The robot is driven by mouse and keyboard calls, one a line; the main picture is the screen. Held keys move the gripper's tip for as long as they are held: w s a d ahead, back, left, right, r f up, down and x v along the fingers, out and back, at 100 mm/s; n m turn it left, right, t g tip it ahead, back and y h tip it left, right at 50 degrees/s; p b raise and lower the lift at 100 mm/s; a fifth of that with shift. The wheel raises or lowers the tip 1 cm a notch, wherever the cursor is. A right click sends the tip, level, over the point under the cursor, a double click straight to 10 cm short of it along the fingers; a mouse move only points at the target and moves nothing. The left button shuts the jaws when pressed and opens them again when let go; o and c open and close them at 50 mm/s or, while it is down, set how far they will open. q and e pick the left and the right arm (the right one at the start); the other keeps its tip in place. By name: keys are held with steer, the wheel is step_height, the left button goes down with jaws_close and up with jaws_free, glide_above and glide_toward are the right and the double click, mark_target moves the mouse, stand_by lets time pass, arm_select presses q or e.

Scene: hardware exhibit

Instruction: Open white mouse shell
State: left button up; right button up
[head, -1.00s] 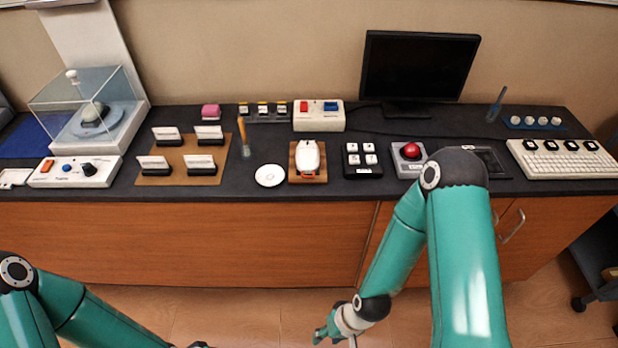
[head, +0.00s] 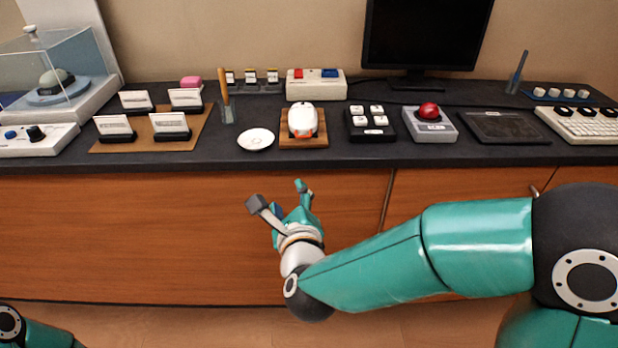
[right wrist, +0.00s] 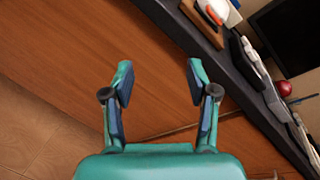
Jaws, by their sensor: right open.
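The white mouse (head: 302,118) lies on a small wooden board (head: 288,141) near the front of the dark counter, with an orange-red part at its near end. Its shell looks closed, as far as this view shows. It also shows in part at the top edge of the right wrist view (right wrist: 214,8). My right gripper (head: 277,192) is open and empty, in front of the cabinet face, below the counter edge and nearer to me than the mouse. Its two fingers stand wide apart in the right wrist view (right wrist: 158,85). My left gripper is not in view.
A white dish (head: 256,139) sits left of the board, and a block with white keys (head: 370,124) sits right. A white box with red and blue switches (head: 316,85) stands behind. The counter's front edge (head: 340,163) lies between my gripper and the mouse.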

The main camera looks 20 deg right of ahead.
mark_target(303, 151)
step_height(303, 151, up, 4)
steer(key=s+d+m+t+h+b, duration=0.25)
steer(key=m+b, duration=0.25)
steer(key=m, duration=0.5)
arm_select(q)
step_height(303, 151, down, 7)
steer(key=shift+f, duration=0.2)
arm_select(e)
steer(key=shift+g+h, duration=0.25)
steer(key=x, duration=1.5)
steer(key=shift+w, duration=0.4)
